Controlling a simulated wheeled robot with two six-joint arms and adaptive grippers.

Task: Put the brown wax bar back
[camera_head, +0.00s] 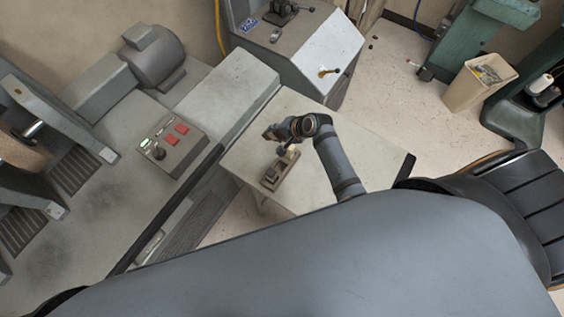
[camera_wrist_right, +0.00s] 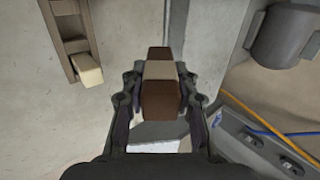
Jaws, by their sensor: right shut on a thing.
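My right gripper (camera_wrist_right: 160,84) is shut on the brown wax bar (camera_wrist_right: 159,101), which has a pale band around its middle. The bar's two brown ends stick out beyond the fingers. A brown wooden rack (camera_wrist_right: 66,24) shows at the upper left of the right wrist view, apart from the held bar, with a cream bar (camera_wrist_right: 87,69) at its near end. In the head view the rack (camera_head: 279,171) is on the pale table, and my right gripper (camera_head: 272,132) is beyond it. The held bar is too small there to make out clearly. My left gripper is out of view.
The pale table (camera_head: 240,158) has bare room around the rack. A grey machine with a button panel (camera_head: 172,142) stands to the left. A sloped grey cabinet (camera_head: 318,62) stands behind the table. A black seat (camera_head: 525,205) is at the right.

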